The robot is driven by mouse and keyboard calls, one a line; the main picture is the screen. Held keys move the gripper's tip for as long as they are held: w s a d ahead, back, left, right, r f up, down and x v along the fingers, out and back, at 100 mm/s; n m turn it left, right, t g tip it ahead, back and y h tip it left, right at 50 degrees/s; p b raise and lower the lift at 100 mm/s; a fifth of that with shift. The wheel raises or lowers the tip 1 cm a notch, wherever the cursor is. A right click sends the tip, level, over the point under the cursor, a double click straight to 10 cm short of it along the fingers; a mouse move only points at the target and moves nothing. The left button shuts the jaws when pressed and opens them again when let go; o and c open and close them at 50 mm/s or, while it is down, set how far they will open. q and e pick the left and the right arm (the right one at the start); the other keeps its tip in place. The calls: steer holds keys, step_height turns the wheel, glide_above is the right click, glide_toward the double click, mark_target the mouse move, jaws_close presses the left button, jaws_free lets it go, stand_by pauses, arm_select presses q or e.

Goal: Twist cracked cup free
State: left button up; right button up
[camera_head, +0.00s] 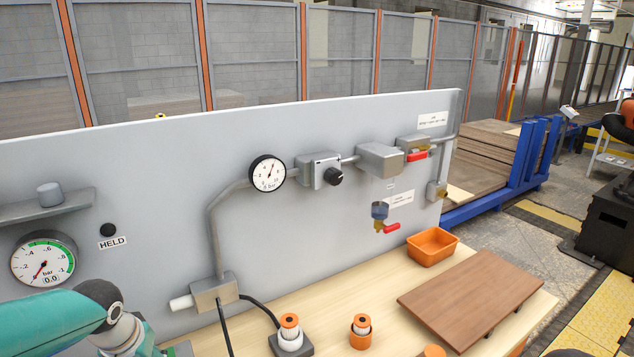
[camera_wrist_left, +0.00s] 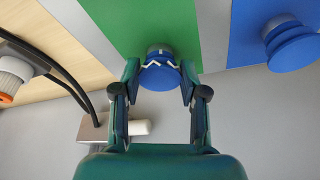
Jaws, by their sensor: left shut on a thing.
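In the left wrist view, a blue round cup (camera_wrist_left: 158,78) with a white zigzag crack mark sits between the fingertips of my left gripper (camera_wrist_left: 161,85). The fingers are closed against its sides, and it lies in front of a green surface (camera_wrist_left: 150,20). Whether it is still joined to something behind it is hard to tell. A second blue ribbed cup (camera_wrist_left: 289,42) is at the upper right, apart from the gripper. In the head view, my teal left arm comes in at the lower left; its fingers and the cracked cup are out of sight. My right gripper is not in view.
The bench holds two orange-and-white cups (camera_head: 290,335) (camera_head: 361,330), an orange bin (camera_head: 432,246) and a brown board (camera_head: 470,298). Black cables run from a grey box (camera_head: 214,292). The upright panel (camera_head: 330,120) carries gauges, a knob, valves and a "HELD" label.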

arm_select(q)
steer(key=shift+n, duration=0.4)
steer(key=shift+f+n+b, duration=0.15)
steer(key=shift+n+b, duration=0.15)
steer(key=shift+b, duration=0.3)
steer(key=shift+d+n+y+b, duration=0.1)
steer(key=shift+n+y+b, duration=0.4)
steer(key=shift+n+b, duration=0.5)
steer(key=o, duration=0.7)
steer(key=shift+n, duration=0.3)
steer(key=o, duration=0.5)
steer(key=shift+o, duration=0.2)
